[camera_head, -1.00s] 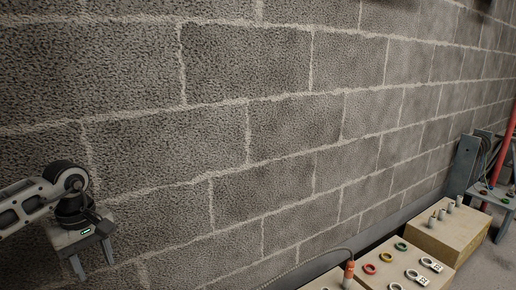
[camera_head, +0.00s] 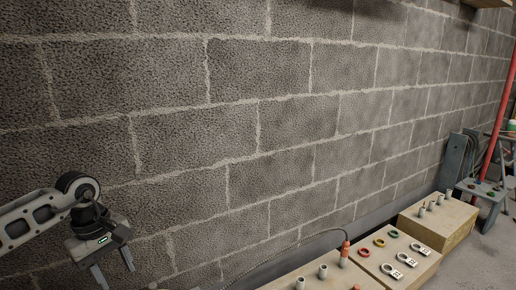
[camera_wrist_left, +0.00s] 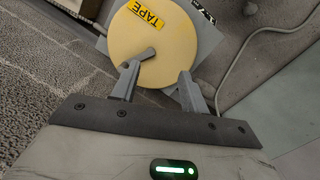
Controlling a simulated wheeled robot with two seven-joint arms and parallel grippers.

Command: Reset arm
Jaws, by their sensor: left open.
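My left gripper (camera_head: 113,272) is at the lower left of the head view, in front of the block wall, with its two fingers pointing down and apart. In the left wrist view the same gripper (camera_wrist_left: 160,74) is open, with nothing between its fingers. Beyond the fingertips there is a pale yellow disc (camera_wrist_left: 170,58) with a yellow label reading TAPE. I cannot tell how far the disc is from the fingers. My right gripper is in neither view.
An orange-tipped piece (camera_head: 346,249) with a cable stands there. A second block (camera_head: 443,232) with pegs sits behind, near a grey stool (camera_head: 481,188) and a red pole (camera_head: 503,100). The block wall (camera_head: 240,120) fills the background.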

